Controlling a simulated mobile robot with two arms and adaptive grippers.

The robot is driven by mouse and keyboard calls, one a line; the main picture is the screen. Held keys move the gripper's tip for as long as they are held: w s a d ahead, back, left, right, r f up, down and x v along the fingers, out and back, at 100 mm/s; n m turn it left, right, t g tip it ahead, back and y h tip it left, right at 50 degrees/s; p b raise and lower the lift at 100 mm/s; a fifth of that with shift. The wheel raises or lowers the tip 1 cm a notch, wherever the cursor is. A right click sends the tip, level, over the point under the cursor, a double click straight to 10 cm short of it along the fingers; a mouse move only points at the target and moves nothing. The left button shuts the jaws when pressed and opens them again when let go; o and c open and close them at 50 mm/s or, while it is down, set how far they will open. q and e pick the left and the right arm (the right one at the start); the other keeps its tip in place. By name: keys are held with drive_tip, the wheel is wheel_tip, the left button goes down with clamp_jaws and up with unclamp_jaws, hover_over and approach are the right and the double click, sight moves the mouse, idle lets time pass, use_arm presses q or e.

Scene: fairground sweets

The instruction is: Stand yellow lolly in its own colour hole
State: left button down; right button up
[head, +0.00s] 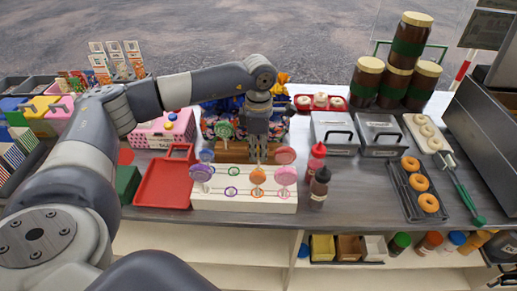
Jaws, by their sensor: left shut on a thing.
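My left gripper (257,150) points straight down over the middle of the white lolly stand (240,202). It is shut on a thin thing that I take to be the yellow lolly, mostly hidden by the fingers. I cannot tell whether its stick touches the stand. An orange lolly (258,176) stands just in front of the fingertips. Coloured rings mark holes in the stand; a yellow ring is not visible. My right gripper is not in view.
A red tray (164,184) lies left of the stand. A red sauce bottle (316,158) and a dark one (319,187) stand close on its right. Stacked jars (398,70), lidded metal pans (335,130) and a doughnut tray (408,203) are further right.

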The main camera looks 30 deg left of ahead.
use_arm(q)
drive_tip(key=shift+f, duration=0.45)
drive_tip(key=c, duration=1.5)
unclamp_jaws()
drive_tip(key=shift+c, duration=0.2)
drive_tip(key=o, duration=0.6)
